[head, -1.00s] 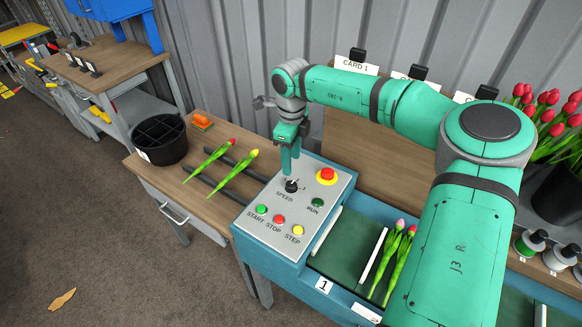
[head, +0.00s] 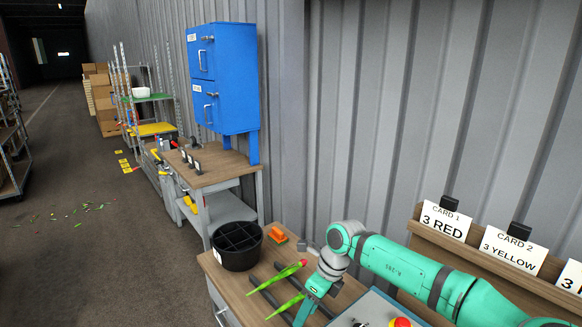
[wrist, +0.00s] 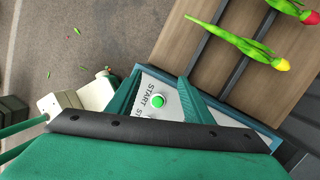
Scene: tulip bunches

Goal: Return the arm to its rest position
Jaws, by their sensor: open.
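My arm (head: 395,262) reaches from the lower right of the head view and bends down at the wrist. My gripper (head: 305,310) hangs near the picture's bottom edge, its tips partly cut off, in front of the table with the tulips. In the wrist view my gripper (wrist: 157,85) has its two green fingers spread, with nothing held. The white control panel with its green START button (wrist: 157,101) shows between the fingers; I cannot tell the height above it.
A tulip with a red head (head: 280,275) lies on the table, a second partly behind my gripper. A black divided bucket (head: 237,247) and an orange object (head: 277,236) stand near. Card holders (head: 446,222) line the right. A blue cabinet (head: 222,80) stands behind.

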